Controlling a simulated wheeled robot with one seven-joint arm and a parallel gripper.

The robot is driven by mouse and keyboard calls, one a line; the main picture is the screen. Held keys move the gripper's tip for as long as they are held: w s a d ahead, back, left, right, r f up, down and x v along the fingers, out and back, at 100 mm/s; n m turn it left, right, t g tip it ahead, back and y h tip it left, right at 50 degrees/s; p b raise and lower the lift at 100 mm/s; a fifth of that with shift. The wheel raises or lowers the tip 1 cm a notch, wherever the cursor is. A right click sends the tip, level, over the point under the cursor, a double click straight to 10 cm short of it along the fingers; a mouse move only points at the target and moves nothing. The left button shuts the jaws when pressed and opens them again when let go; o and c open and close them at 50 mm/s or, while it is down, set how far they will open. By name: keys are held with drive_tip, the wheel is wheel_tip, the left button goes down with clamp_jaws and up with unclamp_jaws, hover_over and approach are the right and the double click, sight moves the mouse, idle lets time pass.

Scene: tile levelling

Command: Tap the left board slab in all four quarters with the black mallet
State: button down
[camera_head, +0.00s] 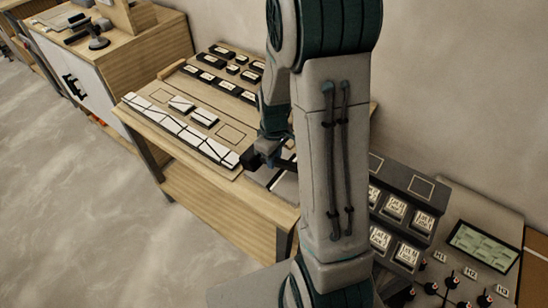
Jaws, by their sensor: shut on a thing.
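My gripper (268,152) is over the right end of the wooden table, partly hidden behind my own arm. It is shut on what looks like the black mallet, whose dark block-like head (251,160) shows just left of the fingers. A dark grey flat piece (262,174) and a pale slab edge (286,187) lie below and right of the gripper, largely covered by my arm. I cannot tell which of these is the left board slab, nor whether the mallet touches anything.
A grey stand with labelled tiles (396,207) and a panel with a green screen (484,245) are at right. A cabinet (160,40) stands at back left.

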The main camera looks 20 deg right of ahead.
drive_tip(key=shift+f, duration=0.1)
wheel_tip(320, 180, down, 5)
drive_tip(key=b, duration=0.4)
wheel_tip(320, 180, up, 6)
drive_tip(key=p, duration=0.3)
drive_tip(key=shift+f, duration=0.25)
drive_tip(key=shift+f, duration=0.1)
